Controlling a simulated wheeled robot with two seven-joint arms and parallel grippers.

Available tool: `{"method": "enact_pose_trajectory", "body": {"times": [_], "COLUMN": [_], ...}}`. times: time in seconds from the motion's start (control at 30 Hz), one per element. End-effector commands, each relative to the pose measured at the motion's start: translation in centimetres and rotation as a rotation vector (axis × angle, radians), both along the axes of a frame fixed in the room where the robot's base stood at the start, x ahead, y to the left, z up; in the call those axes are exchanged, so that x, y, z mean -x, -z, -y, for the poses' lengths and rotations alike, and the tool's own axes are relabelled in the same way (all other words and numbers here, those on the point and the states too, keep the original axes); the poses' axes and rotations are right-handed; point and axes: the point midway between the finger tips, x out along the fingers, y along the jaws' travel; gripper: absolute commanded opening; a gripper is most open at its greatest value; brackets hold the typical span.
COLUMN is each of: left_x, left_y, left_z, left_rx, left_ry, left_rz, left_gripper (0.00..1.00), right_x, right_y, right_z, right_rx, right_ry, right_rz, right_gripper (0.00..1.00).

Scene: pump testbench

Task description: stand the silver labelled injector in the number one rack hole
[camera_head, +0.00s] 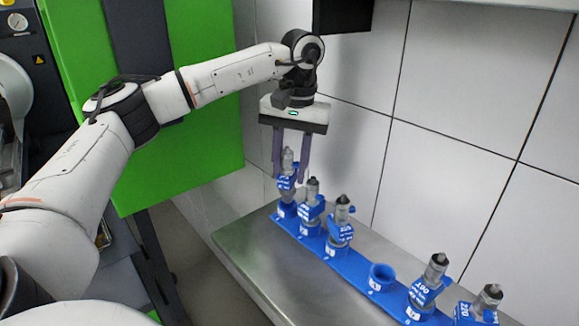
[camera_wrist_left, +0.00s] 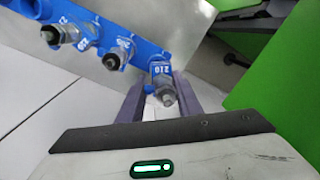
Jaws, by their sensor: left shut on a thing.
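My left gripper (camera_head: 289,176) is shut on a silver-grey injector (camera_head: 288,160) with a blue label, upright at the far left end of the blue rack (camera_head: 354,269). In the left wrist view the held injector (camera_wrist_left: 165,94) stands between the fingers (camera_wrist_left: 160,84), and its label reads 210. Its lower end is at or just above the end rack hole (camera_head: 286,209); I cannot tell how deep it sits. Several similar blue-labelled injectors stand in other holes. One hole (camera_head: 381,273) is empty. My right gripper is not in view.
A neighbouring injector (camera_head: 312,200) stands close beside the held one. The rack lies along a grey metal bench (camera_head: 275,262) by a white tiled wall (camera_head: 460,110). A green panel (camera_head: 180,160) stands at the left. The bench surface in front of the rack is clear.

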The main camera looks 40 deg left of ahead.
Motion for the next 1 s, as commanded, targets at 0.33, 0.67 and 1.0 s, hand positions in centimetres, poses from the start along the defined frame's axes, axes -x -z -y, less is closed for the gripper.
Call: {"method": "enact_pose_trajectory", "body": {"times": [0.33,0.67,1.0], "left_x": [-0.03,-0.04,-0.02], "left_y": [-0.07,-0.01,0.60], "left_z": [0.03,0.01,-0.02], "left_rx": [0.001,0.000,0.000], "left_ry": [0.000,0.000,-0.001], "left_rz": [0.002,0.002,0.001], "left_gripper": [0.00,0.00,0.00], "right_x": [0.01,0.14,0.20], "right_y": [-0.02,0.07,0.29], "right_z": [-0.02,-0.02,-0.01], "right_rx": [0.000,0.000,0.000], "right_ry": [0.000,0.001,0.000], "right_rz": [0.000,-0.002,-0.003], "right_gripper": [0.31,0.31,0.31]}}
